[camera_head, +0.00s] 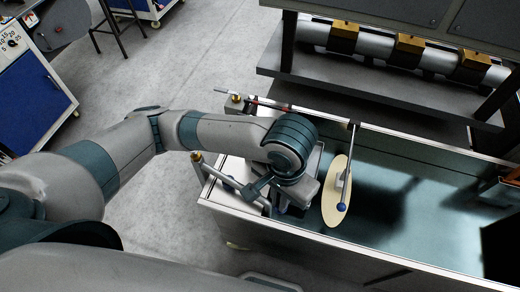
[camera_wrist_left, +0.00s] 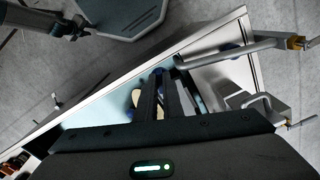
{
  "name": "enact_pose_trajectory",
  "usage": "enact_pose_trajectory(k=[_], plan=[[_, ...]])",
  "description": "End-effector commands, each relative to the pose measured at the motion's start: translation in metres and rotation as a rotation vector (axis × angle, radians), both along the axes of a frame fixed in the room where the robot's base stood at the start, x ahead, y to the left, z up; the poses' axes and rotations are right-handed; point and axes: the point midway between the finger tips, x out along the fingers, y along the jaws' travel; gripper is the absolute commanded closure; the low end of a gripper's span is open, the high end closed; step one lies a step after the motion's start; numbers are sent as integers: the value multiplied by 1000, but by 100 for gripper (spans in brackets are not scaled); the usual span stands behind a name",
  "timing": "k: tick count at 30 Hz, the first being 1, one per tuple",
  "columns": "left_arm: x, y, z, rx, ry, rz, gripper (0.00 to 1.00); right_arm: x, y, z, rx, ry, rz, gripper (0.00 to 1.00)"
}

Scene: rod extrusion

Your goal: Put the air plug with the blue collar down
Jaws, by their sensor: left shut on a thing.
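My left gripper (camera_head: 298,192) is over the left end of the long metal trough (camera_head: 410,262), its fingertips mostly hidden behind the wrist. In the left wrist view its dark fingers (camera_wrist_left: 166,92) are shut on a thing. A small blue bit of the air plug with the blue collar (camera_wrist_left: 158,72) shows at the fingertips; the rest of the plug is hidden. I cannot tell whether the plug touches anything below. My right gripper is not in view.
A pale oval disc (camera_head: 334,205) stands close right of the gripper, with a blue-ended lever (camera_head: 350,150) beside it. A metal pipe (camera_head: 222,172) lies at the trough's left end. The dark trough floor to the right is mostly clear.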

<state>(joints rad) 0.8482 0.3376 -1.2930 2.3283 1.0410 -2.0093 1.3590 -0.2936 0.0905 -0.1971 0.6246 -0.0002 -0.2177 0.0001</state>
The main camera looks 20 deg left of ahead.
Motion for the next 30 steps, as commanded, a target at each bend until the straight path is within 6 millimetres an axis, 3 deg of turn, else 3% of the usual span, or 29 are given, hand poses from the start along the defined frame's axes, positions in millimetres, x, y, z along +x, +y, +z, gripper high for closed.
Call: enact_pose_trajectory(k=[8, 17, 25, 30], plan=[[-1, 0, 0, 1, 1, -16, 100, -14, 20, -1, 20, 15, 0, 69], [3, 5, -5, 1, 2, -11, 100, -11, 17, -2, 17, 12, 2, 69], [29, 35, -27, 6, 2, -7, 100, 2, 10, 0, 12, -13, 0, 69], [51, 59, -46, 6, 2, -8, 100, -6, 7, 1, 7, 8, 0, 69]])
